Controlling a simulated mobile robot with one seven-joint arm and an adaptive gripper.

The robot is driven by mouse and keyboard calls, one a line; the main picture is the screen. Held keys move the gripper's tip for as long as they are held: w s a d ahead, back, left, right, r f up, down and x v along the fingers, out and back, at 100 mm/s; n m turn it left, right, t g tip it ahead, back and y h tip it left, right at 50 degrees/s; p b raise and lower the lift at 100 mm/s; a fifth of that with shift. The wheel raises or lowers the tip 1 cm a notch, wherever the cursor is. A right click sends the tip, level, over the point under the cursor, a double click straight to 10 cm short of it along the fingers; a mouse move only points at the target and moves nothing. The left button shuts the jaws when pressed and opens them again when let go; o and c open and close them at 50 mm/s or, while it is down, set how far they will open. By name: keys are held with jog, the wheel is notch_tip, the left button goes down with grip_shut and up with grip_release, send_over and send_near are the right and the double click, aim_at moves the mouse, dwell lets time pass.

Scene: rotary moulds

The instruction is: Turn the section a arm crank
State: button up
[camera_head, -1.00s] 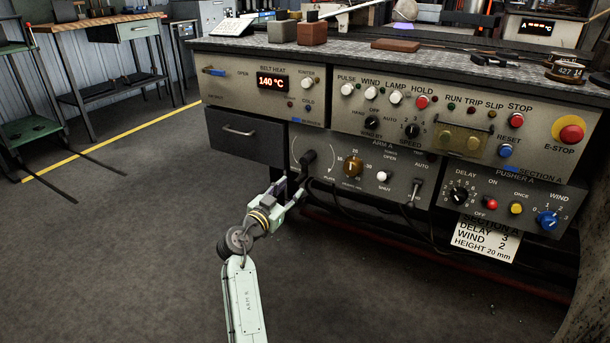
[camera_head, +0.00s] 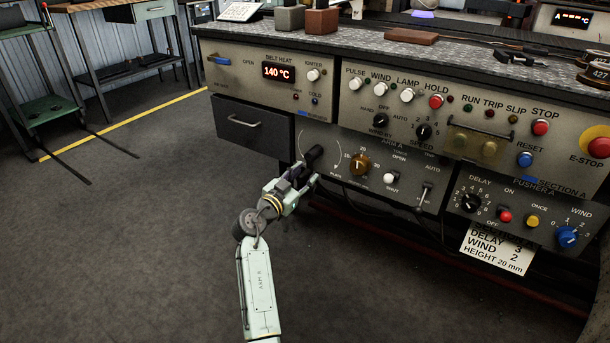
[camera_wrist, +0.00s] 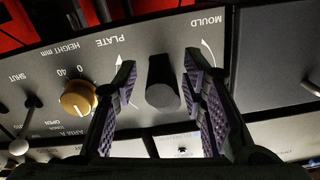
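The section A arm crank has a black round handle (camera_head: 314,155) at the left of the ARM A panel (camera_head: 335,148). In the wrist view the handle (camera_wrist: 163,88) stands between my two fingers, below the MOULD and PLATE lettering. My gripper (camera_head: 304,170) is at the crank in the head view. In the wrist view my gripper (camera_wrist: 160,75) is open, with purple ridged pads on both sides of the handle and visible gaps. My gripper hides part of the crank's lower side in the head view.
A drawer (camera_head: 245,131) is to the left. Cables hang below the panel.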

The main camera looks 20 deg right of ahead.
jog(key=shift+c, duration=0.4)
grip_shut()
